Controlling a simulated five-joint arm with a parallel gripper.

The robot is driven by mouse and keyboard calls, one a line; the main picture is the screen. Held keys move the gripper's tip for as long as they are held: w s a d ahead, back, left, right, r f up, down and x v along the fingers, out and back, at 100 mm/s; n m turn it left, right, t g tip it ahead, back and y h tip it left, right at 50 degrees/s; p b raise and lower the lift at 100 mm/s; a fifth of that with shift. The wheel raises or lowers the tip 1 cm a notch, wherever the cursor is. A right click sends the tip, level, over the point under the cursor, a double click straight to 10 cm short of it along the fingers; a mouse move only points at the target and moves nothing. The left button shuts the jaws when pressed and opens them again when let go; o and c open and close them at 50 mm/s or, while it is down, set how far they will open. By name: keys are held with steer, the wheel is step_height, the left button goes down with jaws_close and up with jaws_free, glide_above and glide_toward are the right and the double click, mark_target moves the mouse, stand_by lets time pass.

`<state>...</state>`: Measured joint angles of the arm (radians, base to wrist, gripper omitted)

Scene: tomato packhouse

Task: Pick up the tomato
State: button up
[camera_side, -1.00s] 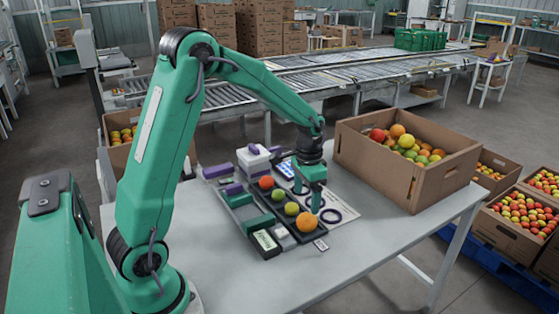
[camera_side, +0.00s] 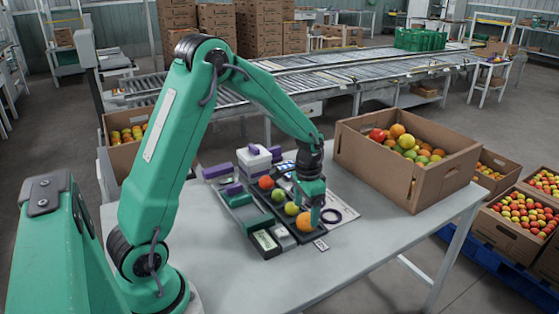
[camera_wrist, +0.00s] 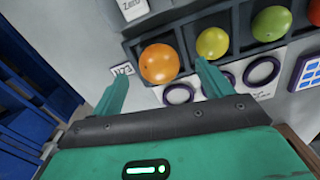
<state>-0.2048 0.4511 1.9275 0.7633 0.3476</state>
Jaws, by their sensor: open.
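An orange tomato (camera_side: 304,222) sits in the near-end compartment of a black tray (camera_side: 271,209), partly hidden by my gripper (camera_side: 311,212). The same orange tomato (camera_wrist: 159,63) shows in the wrist view, ahead of and between the spread fingers of my gripper (camera_wrist: 160,86). My gripper is open, low over the near end of the tray, with nothing held. Whether a finger touches the tomato I cannot tell. A yellow-green tomato (camera_wrist: 212,42), a green one (camera_wrist: 271,23) and a red one (camera_wrist: 314,33) sit along the same row; the right finger is near the yellow-green one.
A white sheet with dark rings (camera_side: 338,213) lies beside the tray. A white box with a purple top (camera_side: 252,163) stands behind it. A cardboard box of tomatoes (camera_side: 385,175) stands at the right of the table (camera_side: 380,258). The table's front is clear.

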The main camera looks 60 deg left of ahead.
mark_target(306, 216)
steer(key=shift+d+f, duration=0.1)
steer(key=shift+f, duration=1.75)
steer(key=c, duration=0.8)
